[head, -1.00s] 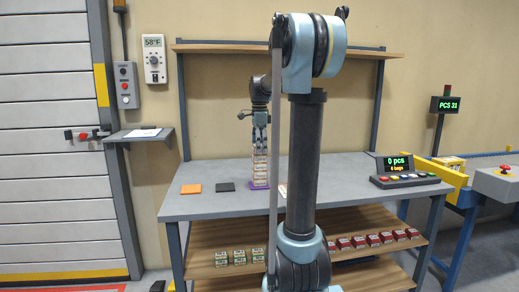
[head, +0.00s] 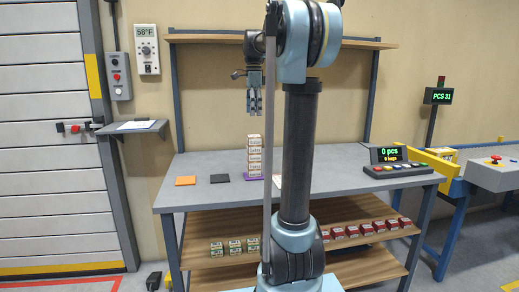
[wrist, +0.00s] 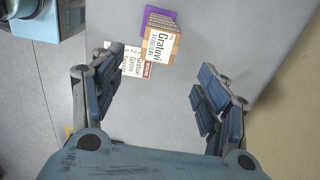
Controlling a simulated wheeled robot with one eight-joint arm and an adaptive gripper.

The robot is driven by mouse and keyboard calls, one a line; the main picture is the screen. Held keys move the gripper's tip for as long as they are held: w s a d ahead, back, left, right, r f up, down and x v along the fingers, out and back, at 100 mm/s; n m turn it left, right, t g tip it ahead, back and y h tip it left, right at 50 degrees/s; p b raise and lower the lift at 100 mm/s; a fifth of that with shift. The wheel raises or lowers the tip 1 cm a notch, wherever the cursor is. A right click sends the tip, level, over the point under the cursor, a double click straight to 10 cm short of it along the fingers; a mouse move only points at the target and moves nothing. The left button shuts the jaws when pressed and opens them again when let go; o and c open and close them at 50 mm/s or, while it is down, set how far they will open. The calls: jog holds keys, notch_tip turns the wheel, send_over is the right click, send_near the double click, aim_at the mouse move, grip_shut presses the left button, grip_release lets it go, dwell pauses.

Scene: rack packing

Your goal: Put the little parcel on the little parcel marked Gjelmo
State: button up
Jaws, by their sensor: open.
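A stack of several little parcels (head: 254,156) stands upright on a purple mat (head: 257,177) on the workbench. The wrist view looks down on its top parcel (wrist: 161,44), printed "Gratuvi"; the purple mat (wrist: 158,17) shows beyond it. The labels on the lower parcels are too small to read in the head view. My gripper (head: 254,112) hangs above the stack, clear of it. In the wrist view my gripper (wrist: 160,105) has its fingers wide apart with nothing between them. A white printed card (wrist: 136,63) lies beside the stack.
On the bench are an orange mat (head: 185,181), a dark mat (head: 219,178) and a counter console (head: 390,168). The bench front left is clear.

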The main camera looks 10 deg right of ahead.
jog(key=s+f+n+t, duration=0.2)
jog(key=s+f+n, duration=1.6)
jog(key=s+f, duration=1.6)
jog(key=shift+s+f, duration=0.15)
jog(key=shift+s, duration=0.25)
jog(key=shift+d, duration=0.1)
